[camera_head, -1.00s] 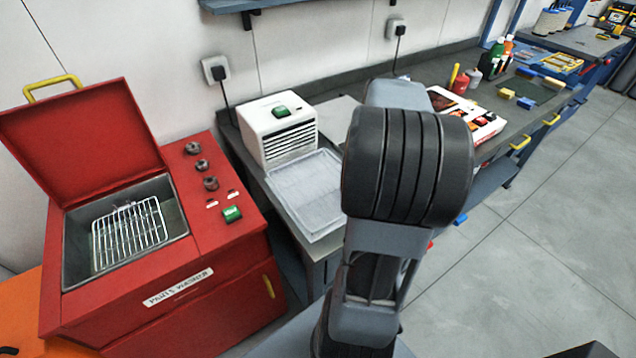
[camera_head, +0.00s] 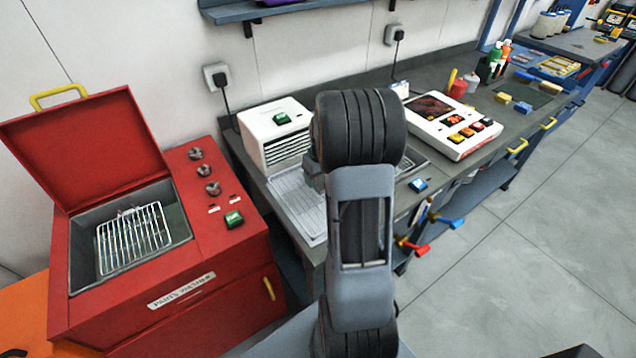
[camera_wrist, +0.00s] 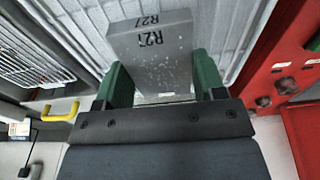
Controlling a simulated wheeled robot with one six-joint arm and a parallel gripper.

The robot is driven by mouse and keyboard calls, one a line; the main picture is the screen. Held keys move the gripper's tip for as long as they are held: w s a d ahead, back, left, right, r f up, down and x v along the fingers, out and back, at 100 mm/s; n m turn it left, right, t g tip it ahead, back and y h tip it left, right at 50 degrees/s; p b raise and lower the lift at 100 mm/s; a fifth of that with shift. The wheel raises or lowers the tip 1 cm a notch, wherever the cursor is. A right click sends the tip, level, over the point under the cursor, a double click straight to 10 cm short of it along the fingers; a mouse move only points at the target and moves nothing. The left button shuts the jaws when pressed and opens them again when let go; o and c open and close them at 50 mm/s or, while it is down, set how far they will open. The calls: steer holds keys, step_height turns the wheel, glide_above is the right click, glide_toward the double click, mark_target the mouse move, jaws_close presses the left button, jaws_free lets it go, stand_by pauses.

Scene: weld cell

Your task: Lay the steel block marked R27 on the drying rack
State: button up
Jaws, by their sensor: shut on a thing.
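The steel block (camera_wrist: 150,58) is a grey block marked R27 on its top and front faces. My gripper (camera_wrist: 158,85) has green fingers on both sides of it and is shut on it. A pale ribbed surface, which looks like the drying rack (camera_wrist: 232,22), lies beneath and around the block in the wrist view. I cannot tell whether the block touches it. In the head view the ribbed drying rack (camera_head: 292,200) lies on the bench before a white vented box. My arm hides the block and most of the gripper there.
The red parts washer (camera_head: 190,265) stands open at left, with a wire basket (camera_head: 133,238) inside. The white vented box (camera_head: 275,132) stands behind the rack. A white device with a screen (camera_head: 455,125) sits to the right on the bench. Bottles stand farther right.

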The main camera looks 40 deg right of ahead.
mark_target(319, 183)
steer(key=shift+f, duration=1.45)
steer(key=o, duration=1.6)
steer(key=shift+f, duration=0.15)
steer(key=shift+c, duration=0.2)
steer(key=r, duration=0.4)
steer(key=s+r, duration=0.1)
steer(key=r, duration=0.2)
steer(key=r+b, duration=0.1)
steer(key=r, duration=0.3)
steer(key=shift+s+a+r, duration=0.1)
steer(key=shift+s+r, duration=0.1)
steer(key=shift+r, duration=0.15)
steer(key=s+a+r+t, duration=0.1)
steer(key=s+a+r, duration=0.1)
steer(key=s+a, duration=0.4)
steer(key=s+a+r+t, duration=0.2)
steer(key=s+a, duration=0.4)
steer(key=a, duration=0.9)
steer(key=shift+s+a+r+n, duration=0.25)
steer(key=shift+r+n, duration=0.05)
steer(key=shift+r, duration=0.05)
